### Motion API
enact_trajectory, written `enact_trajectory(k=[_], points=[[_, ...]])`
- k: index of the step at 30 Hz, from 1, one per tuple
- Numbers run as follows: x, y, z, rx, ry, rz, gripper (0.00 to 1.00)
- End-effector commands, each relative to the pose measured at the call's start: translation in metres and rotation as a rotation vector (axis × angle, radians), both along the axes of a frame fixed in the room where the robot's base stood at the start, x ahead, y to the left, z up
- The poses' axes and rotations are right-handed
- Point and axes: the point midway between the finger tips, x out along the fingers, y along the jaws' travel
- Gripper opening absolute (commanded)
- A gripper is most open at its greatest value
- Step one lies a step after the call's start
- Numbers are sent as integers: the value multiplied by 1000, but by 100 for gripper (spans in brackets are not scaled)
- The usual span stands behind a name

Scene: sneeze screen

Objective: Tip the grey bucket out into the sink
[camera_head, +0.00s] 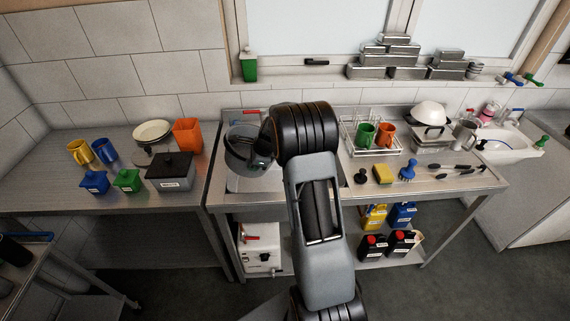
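The grey bucket (239,153) is at the left end of the middle steel counter, over the sink (233,184), of which only part of the near edge shows. The bucket's round rim faces up toward the camera, and it looks roughly upright. I cannot tell whether it rests in the sink or hangs above it, and its contents are not clear. My gripper (262,152) is at the bucket's right side, largely hidden by my own black wrist. I cannot make out the fingers or whether they hold the bucket.
A red-handled tap (251,113) stands behind the bucket. A dish rack (360,145) with mugs is to the right; a yellow sponge (383,174) and brushes lie nearer. The left counter holds a grey lidded box (171,178) and an orange container (187,135).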

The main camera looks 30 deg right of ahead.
Motion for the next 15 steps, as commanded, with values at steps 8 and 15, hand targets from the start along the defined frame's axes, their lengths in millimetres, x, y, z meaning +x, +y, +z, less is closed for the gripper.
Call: enact_trajectory(k=[8,15], points=[[1,1,-1,-19,7,2,0],[1,1,-9,-170,75,4,0]])
